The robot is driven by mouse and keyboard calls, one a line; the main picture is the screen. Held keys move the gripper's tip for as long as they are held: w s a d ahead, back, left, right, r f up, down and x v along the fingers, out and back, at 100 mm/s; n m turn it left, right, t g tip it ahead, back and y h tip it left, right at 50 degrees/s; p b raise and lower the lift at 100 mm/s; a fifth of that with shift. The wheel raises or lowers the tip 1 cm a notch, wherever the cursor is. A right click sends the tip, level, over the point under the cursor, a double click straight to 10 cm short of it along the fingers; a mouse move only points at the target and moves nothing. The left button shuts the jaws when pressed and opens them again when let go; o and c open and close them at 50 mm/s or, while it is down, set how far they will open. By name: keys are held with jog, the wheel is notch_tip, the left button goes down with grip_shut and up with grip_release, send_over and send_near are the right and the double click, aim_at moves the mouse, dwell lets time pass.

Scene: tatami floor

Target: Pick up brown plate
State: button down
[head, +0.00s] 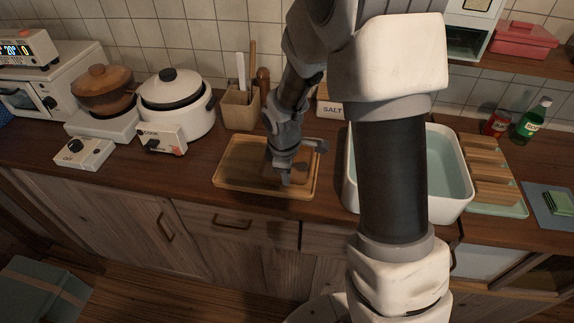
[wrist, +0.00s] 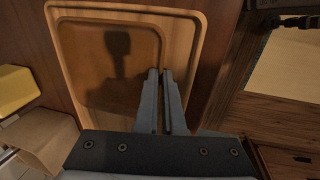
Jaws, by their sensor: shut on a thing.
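The brown plate (wrist: 80,70) is square with rounded corners and lies in a light wooden tray (wrist: 186,52) on the counter. In the head view the plate (head: 243,165) shows as the darker area inside the tray (head: 255,190). My gripper (head: 285,178) reaches down over the tray's right part. In the wrist view my gripper (wrist: 161,76) has its two fingers close together at the plate's right edge, shut on it. A dark shadow falls across the plate. The exact contact at the fingertips is hard to see.
A white basin (head: 455,200) stands right of the tray, partly behind my arm. A utensil holder (head: 240,108) and a salt box (head: 330,108) stand behind it. A white pot (head: 176,112) is to the left. The counter's front edge is close to the tray.

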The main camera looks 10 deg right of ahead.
jog(key=shift+s+d+f, duration=0.1)
jog(key=shift+s+f, duration=0.15)
jog(key=shift+f, duration=0.05)
